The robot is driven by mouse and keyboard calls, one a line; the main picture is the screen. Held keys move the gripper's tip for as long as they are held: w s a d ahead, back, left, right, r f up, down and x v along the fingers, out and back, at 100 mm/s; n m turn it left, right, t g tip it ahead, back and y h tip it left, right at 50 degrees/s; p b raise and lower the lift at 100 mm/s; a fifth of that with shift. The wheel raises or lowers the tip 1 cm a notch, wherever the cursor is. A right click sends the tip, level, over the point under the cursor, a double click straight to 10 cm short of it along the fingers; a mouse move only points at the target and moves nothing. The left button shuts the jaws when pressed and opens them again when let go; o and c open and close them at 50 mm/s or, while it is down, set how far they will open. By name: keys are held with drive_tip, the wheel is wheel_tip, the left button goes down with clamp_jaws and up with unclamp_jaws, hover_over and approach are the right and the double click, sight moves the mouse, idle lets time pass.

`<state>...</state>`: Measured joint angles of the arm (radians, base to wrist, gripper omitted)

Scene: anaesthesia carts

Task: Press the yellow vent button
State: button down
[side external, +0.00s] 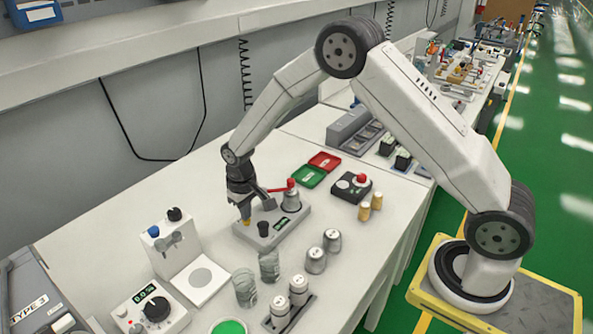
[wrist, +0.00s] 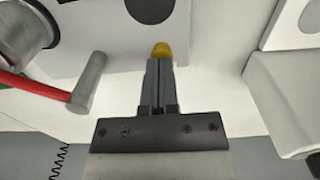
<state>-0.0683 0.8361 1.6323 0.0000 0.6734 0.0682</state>
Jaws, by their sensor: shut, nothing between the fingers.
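The yellow vent button (wrist: 162,49) shows as a small rounded yellow cap just beyond my fingertips in the wrist view. It sits on a grey panel (wrist: 108,48). In the side view, the button is a tiny yellow spot (side external: 246,222) on the grey device base (side external: 262,240), below my fingers. My gripper (side external: 244,212) points down over that base. In the wrist view, my gripper (wrist: 160,62) is shut with its fingers together and empty. The fingertips overlap the near edge of the button, and I cannot tell if they touch it.
The base also carries a black knob (side external: 263,229) and a metal canister (side external: 291,201). Glass beakers (side external: 268,265) and metal pots (side external: 316,260) stand in front.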

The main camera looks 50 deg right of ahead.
drive_tip(key=shift+f, duration=0.15)
drive_tip(key=shift+s+f, duration=0.2)
drive_tip(key=shift+f, duration=0.95)
drive_tip(key=shift+r, duration=0.1)
wheel_tip(320, 180, up, 15)
drive_tip(key=shift+w, duration=0.4)
idle(0.6)
drive_tip(key=s+d+f+t, duration=0.1)
drive_tip(key=s, duration=0.9)
drive_tip(key=s+d+t, duration=0.1)
drive_tip(key=s+d, duration=0.1)
drive_tip(key=s, duration=0.9)
drive_tip(key=shift+s+d+f+t, duration=0.15)
drive_tip(key=shift+f+t, duration=0.15)
drive_tip(key=shift+f, duration=0.05)
